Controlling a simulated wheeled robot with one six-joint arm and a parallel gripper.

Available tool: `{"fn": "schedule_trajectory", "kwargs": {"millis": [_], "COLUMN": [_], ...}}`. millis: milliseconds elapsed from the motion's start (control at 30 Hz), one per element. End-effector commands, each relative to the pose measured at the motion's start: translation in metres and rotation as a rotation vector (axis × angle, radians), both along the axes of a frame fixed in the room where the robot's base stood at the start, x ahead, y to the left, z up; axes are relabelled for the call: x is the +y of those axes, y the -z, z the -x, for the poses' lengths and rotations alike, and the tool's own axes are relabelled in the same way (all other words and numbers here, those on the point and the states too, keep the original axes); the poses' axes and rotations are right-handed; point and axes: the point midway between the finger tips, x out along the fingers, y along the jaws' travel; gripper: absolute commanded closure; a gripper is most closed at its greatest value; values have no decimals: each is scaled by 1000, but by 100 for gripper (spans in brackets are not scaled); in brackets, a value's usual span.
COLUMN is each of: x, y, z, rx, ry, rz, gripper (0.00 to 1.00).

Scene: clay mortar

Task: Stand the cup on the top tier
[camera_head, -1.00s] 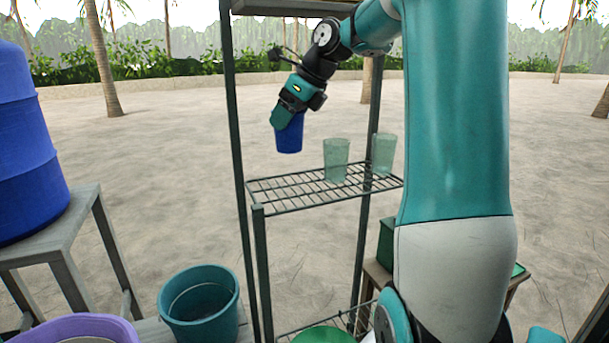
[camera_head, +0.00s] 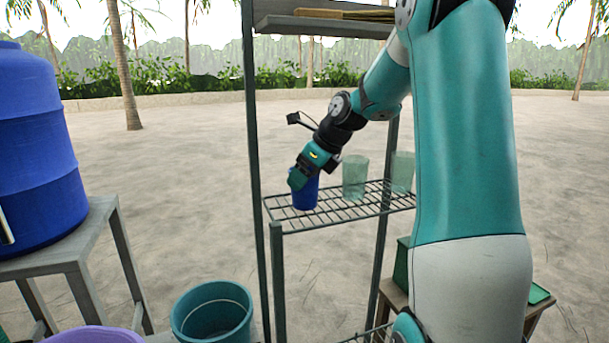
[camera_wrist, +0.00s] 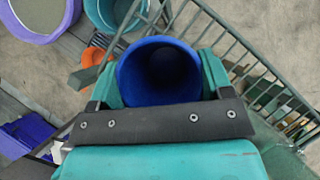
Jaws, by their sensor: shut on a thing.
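The blue cup (camera_head: 305,193) is upright at the left end of the wire shelf tier (camera_head: 345,212). Its base appears to be at the level of the wires; I cannot tell if it touches. The wire tier also shows in the wrist view (camera_wrist: 245,45), at the right.
Two clear greenish glasses (camera_head: 355,177) (camera_head: 402,172) stand on the same tier, right of the cup. A higher solid shelf (camera_head: 320,27) is above. Dark posts (camera_head: 254,150) frame the rack. A blue barrel (camera_head: 38,150) and teal bucket (camera_head: 212,315) are at the left.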

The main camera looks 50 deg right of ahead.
Motion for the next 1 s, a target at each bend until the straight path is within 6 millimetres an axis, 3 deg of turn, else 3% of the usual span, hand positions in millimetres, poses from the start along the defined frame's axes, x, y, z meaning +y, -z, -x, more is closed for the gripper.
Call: {"fn": "schedule_trajectory", "kwargs": {"millis": [133,167,233,267,633,1000], "x": [0,0,0,0,-1,-17], "y": [2,2,2,2,-6,-71], "z": [0,0,0,0,3,42], "rx": [0,0,0,0,-1,-4], "ry": [-1,0,0,0,1,3], "rz": [-1,0,0,0,0,2], "gripper": [51,20,4,2,2,2]}}
